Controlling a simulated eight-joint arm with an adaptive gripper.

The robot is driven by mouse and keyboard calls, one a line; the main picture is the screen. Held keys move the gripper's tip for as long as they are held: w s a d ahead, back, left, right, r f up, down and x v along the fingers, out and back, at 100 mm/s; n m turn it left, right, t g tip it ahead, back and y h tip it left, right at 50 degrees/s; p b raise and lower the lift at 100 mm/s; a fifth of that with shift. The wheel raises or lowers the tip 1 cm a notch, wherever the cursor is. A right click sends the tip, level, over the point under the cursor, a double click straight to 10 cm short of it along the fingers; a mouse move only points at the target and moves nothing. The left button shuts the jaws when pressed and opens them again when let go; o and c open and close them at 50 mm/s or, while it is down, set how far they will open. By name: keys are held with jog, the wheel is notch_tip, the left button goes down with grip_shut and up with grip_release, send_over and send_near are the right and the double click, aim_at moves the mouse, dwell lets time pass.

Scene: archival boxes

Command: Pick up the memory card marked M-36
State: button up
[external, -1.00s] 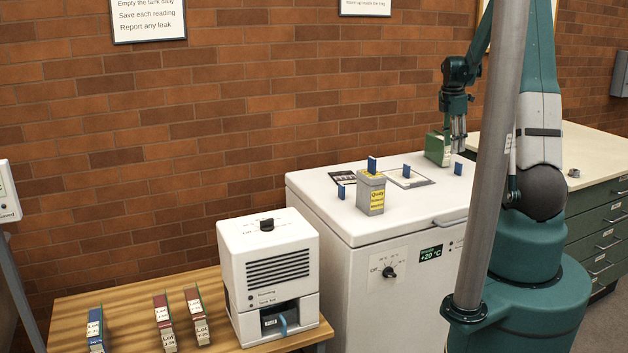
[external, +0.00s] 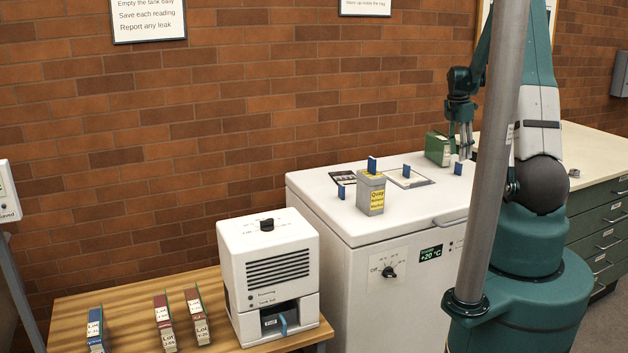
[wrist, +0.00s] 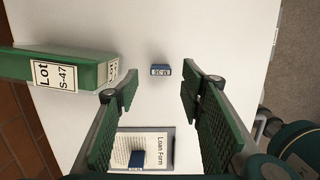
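A small blue memory card (wrist: 160,70) stands on the white chest top in the wrist view; its small, upside-down label seems to read M-36. In the external view it looks to be the rightmost blue card (external: 458,169) on the chest. My gripper (wrist: 160,88) is open and empty, its green-padded fingers wide apart to left and right of the card's line in the wrist view. In the external view my gripper (external: 461,152) is just above and behind that card. I see no contact with it.
A green box (wrist: 70,70) marked Lot S-47 stands close to the left finger. A Loan Form board (wrist: 165,143) with another blue card (wrist: 137,160) lies at the lower edge. White surface around the card is clear.

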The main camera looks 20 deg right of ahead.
aim_at(459, 163)
jog(key=shift+d+f, duration=0.1)
jog(key=shift+f, duration=0.65)
jog(key=shift+s+d+f, duration=0.1)
jog(key=shift+d+f, duration=0.05)
jog(key=shift+f, duration=1.15)
jog(key=shift+d+f, duration=0.1)
jog(key=shift+f, duration=1.2)
jog(key=c, duration=0.9)
